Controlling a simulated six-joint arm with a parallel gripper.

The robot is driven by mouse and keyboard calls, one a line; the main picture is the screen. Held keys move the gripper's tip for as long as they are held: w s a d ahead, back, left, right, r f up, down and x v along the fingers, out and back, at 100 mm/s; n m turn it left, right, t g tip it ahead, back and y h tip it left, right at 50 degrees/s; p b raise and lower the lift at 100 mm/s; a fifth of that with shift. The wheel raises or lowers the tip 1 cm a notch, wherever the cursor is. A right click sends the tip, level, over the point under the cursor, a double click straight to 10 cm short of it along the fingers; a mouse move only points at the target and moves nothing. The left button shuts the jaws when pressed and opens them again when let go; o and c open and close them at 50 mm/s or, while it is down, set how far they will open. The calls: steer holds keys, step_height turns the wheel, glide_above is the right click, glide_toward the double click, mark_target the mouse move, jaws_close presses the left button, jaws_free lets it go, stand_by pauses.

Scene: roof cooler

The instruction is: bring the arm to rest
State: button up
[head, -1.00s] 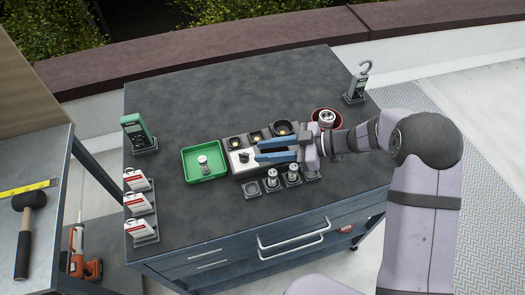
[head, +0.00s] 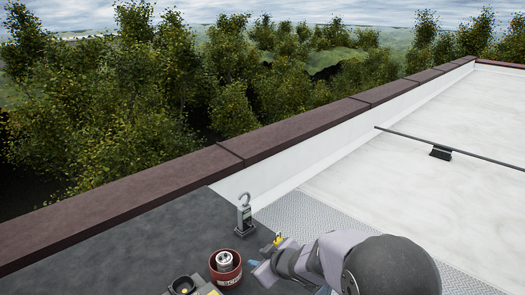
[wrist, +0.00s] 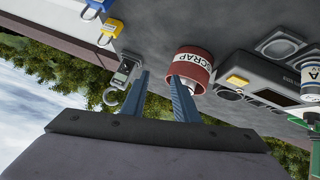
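My gripper (head: 256,264) is at the bottom of the head view, just right of the red scrap cup, mostly hidden by my own arm. In the wrist view its two blue fingers (wrist: 161,78) stand apart with nothing held between them. The red cup (head: 226,280), marked SCRAP, holds a metal cylinder (head: 224,260). The cup also shows in the wrist view (wrist: 198,57), where the right fingertip overlaps it in the picture. I cannot tell whether they touch.
A hook-topped meter (head: 244,216) stands at the dark worktop's (head: 130,250) far right corner. The wrist view shows a blue padlock (wrist: 98,6), a yellow padlock (wrist: 110,30) and a grey fixture (wrist: 262,78).

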steer(key=s+d+f+m+g+h, duration=0.1)
steer(key=s+d+m+h, duration=0.4)
steer(key=d, duration=0.6)
steer(key=s+d+f+m+g, duration=0.1)
steer(key=s+d+m+g, duration=0.1)
steer(key=s, duration=1)
steer(key=s+d+f+m+g, duration=0.1)
steer(key=s+g, duration=0.4)
steer(key=s, duration=0.7)
steer(key=shift+s+d+f+m+g, duration=0.2)
steer(key=shift+d+f+m+g, duration=0.15)
steer(key=shift+d+m, duration=0.6)
steer(key=shift+a, duration=0.1)
